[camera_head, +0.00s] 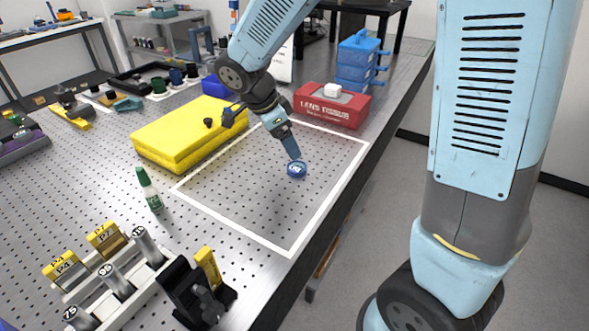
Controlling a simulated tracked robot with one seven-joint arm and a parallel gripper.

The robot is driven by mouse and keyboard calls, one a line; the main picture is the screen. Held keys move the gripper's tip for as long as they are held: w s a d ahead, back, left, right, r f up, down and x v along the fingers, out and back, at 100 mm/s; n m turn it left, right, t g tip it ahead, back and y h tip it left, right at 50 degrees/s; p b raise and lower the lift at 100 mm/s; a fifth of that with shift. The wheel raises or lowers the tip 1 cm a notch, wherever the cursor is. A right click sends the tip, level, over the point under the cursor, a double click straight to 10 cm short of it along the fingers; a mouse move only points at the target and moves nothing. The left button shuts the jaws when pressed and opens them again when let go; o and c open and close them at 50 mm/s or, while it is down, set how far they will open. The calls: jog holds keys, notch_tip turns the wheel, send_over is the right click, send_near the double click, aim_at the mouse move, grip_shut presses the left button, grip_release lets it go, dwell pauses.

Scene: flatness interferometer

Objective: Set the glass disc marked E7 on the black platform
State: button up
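A small round blue piece (297,170) with a pale mark on top is inside the white-outlined area on the perforated table; the mark is too small to read. My gripper (293,157) points down with its tips right at this piece, seen edge-on. I cannot tell whether the fingers are closed on it, or whether it touches the table. A black block-like fixture (190,290) with a yellow-tagged part stands at the front; I cannot tell whether it is the black platform. I cannot read E7 anywhere.
A white rack (125,268) with metal cylinders and yellow-tagged pieces stands front left. Blue drawers (358,62) stand behind. The outlined area is otherwise clear; the table edge (345,203) is at right.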

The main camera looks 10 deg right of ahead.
aim_at(297, 166)
jog(key=shift+a+x, duration=0.1)
jog(key=shift+x, duration=1.95)
jog(key=shift+a+x, duration=0.15)
jog(key=shift+x, duration=1.9)
jog(key=shift+s+f, duration=0.15)
jog(key=shift+c, duration=0.2)
jog(key=c, duration=1.2)
